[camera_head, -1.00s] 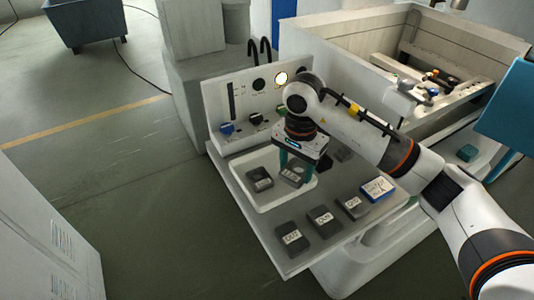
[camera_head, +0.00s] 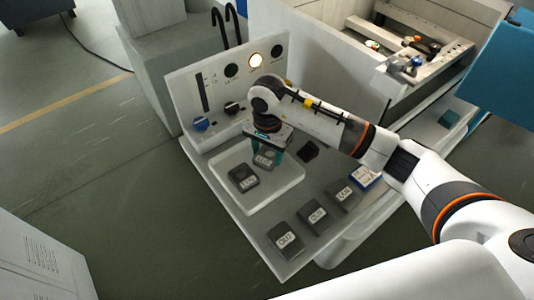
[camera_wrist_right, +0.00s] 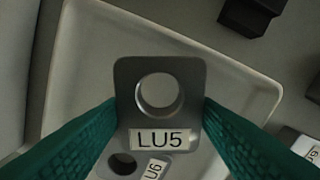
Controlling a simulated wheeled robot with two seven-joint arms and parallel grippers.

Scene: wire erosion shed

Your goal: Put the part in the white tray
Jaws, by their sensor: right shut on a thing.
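My right gripper (camera_head: 267,152) is shut on a grey block-like part (camera_head: 265,160) with a round hole. In the right wrist view the held part (camera_wrist_right: 160,95) reads LU5 and sits between the teal fingers. The white tray (camera_head: 290,187) is a shallow square tray on the bench, and the held part is over its inside; I cannot tell the exact gap to the floor. The tray also shows in the right wrist view (camera_wrist_right: 85,50). A similar part (camera_head: 243,178) lies in the tray, partly hidden behind the held part in the wrist view (camera_wrist_right: 124,164). My left gripper is not in view.
Several labelled grey parts stand in a row in front of the tray, among them one at the front corner (camera_head: 286,240). A blue and white item (camera_head: 365,177) ends the row. A black piece (camera_head: 308,150) lies beside the tray. A control panel (camera_head: 210,90) rises behind it.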

